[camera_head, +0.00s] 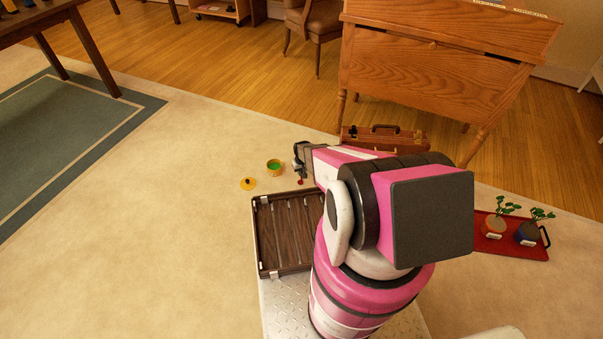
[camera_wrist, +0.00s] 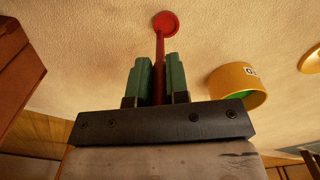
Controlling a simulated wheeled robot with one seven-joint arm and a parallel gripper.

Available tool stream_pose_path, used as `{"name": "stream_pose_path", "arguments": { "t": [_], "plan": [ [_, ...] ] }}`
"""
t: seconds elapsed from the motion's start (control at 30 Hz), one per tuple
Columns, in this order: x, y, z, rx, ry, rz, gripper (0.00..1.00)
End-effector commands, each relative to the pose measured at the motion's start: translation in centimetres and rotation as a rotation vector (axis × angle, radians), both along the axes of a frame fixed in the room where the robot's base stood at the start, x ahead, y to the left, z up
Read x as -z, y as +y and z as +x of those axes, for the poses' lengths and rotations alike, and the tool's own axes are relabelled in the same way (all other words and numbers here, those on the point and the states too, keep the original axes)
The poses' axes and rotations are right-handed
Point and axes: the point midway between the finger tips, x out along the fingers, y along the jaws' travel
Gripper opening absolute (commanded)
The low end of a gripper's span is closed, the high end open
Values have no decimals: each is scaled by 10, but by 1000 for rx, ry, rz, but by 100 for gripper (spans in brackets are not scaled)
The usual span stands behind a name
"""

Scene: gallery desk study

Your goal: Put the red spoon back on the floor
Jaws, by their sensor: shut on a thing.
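The red spoon (camera_wrist: 166,25) is between the two green fingers of my gripper (camera_wrist: 159,82) in the wrist view. Its thin handle is clasped and its round end points away from the fingers, over the pale carpet floor (camera_wrist: 90,25). In the head view my gripper (camera_head: 298,168) is low over the carpet, beyond the brown tray, and a small red end of the spoon (camera_head: 300,182) shows below it. I cannot tell whether the spoon touches the floor. The far end of the handle is hidden by the gripper.
A yellow pot, green inside (camera_head: 274,167), stands left of my gripper, with a yellow lid (camera_head: 248,184) farther left. A wooden case (camera_head: 385,138) lies behind. A compartmented brown tray (camera_head: 257,240) is nearer. A red tray (camera_head: 495,247) holds potted plants at right. Carpet at left is clear.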

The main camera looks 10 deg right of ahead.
Motion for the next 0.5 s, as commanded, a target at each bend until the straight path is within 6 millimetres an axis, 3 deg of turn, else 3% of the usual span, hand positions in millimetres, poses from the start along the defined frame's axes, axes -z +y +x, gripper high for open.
{"name": "stream_pose_path", "arguments": {
  "t": [0.4,0.43,0.5],
  "plan": [
    [7,0,0,0,-1,0,0],
    [7,0,0,0,-1,0,19],
    [7,0,0,0,-1,0,41]
  ]
}}
